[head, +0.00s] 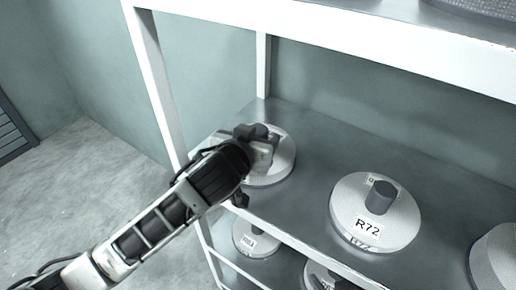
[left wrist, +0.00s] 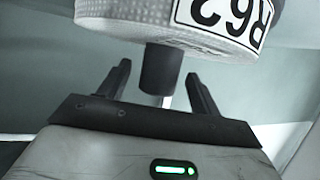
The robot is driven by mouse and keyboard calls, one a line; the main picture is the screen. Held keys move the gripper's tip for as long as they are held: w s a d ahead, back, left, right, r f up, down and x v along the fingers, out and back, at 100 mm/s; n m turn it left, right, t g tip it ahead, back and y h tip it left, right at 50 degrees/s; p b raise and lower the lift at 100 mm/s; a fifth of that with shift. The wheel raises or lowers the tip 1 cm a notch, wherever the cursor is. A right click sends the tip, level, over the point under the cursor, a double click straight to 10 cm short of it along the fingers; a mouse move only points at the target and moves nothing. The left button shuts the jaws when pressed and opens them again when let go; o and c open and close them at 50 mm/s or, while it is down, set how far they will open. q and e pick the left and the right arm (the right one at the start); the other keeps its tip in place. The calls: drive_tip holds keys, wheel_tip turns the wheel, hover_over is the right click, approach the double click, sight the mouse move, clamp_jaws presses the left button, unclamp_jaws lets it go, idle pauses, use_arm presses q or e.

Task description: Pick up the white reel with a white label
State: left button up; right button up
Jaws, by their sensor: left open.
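A white reel (head: 284,170) lies flat at the left end of the middle shelf, partly hidden by my left gripper (head: 262,146). In the left wrist view the same reel (left wrist: 130,14) shows a white label reading R62 (left wrist: 225,15) and a dark grey centre post (left wrist: 160,70). My left gripper (left wrist: 157,78) is open, with one finger on each side of the post. My right gripper is not in view.
Another white reel (head: 345,205) labelled R72 stands to the right on the same shelf (head: 310,150), and a further one (head: 497,258) is at the right edge. Reels (head: 253,240) sit on the shelf below. A white upright (head: 160,90) and upper shelf edge (head: 400,62) frame the space.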

use_arm(q)
drive_tip(key=shift+x, duration=0.85)
drive_tip(key=shift+s, duration=0.1)
drive_tip(key=c, duration=1.2)
drive_tip(key=shift+c, duration=0.9)
drive_tip(key=shift+r, duration=0.15)
